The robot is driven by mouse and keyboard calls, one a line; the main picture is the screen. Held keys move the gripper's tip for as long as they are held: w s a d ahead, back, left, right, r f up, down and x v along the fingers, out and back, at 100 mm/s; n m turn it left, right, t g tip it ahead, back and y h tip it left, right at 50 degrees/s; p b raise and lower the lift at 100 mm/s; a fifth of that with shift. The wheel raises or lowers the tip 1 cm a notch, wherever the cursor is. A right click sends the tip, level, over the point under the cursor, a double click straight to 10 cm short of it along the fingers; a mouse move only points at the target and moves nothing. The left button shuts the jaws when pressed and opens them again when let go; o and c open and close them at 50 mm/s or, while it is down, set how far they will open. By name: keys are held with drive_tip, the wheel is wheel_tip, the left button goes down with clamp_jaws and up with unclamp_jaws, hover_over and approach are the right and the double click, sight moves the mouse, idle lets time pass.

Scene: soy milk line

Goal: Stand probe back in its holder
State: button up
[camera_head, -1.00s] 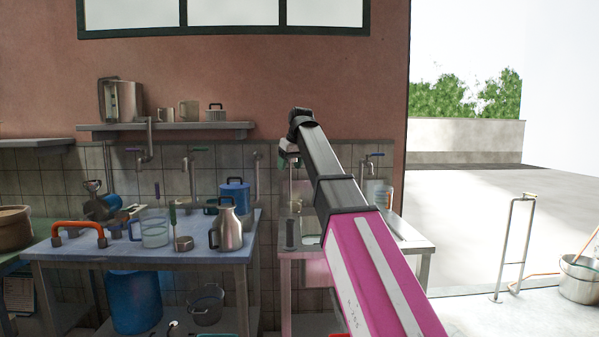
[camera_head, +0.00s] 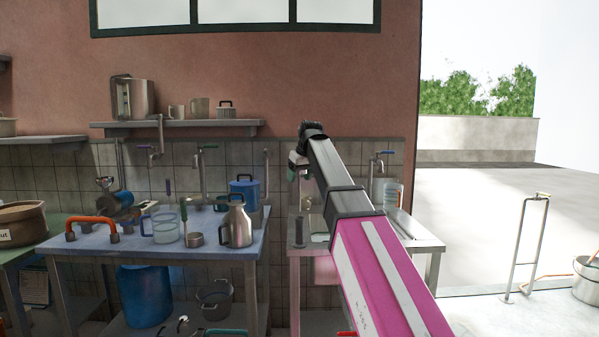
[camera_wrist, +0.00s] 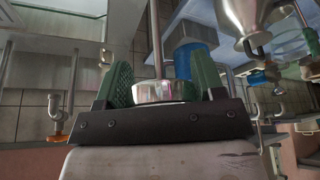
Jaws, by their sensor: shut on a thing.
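My gripper (camera_wrist: 165,92) has green ridged pads, shut on the probe. In the wrist view, the probe has a pale, shiny round head (camera_wrist: 160,92) between the pads and a thin metal stem (camera_wrist: 155,40) running to the picture's top edge. In the head view, my gripper (camera_head: 297,165) is above the small metal table at the right; the arm partly hides it and I cannot make out the probe clearly. A dark upright cylinder (camera_head: 299,232) stands on that table below my gripper. I cannot tell whether it is the holder.
The blue-topped table (camera_head: 90,247) at left holds a steel jug (camera_head: 238,222), a clear measuring jug (camera_head: 165,228), a small metal cup (camera_head: 196,239) and a blue canister (camera_head: 244,193). Taps line the tiled wall behind. A metal rack (camera_head: 530,245) stands at right on open floor.

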drive_tip(key=shift+f, duration=0.6)
idle(0.3)
drive_tip(key=shift+f, duration=5.65)
drive_tip(key=o, duration=1)
drive_tip(key=v, duration=1)
drive_tip(key=shift+s+r, duration=0.1)
drive_tip(key=shift+r, duration=0.3)
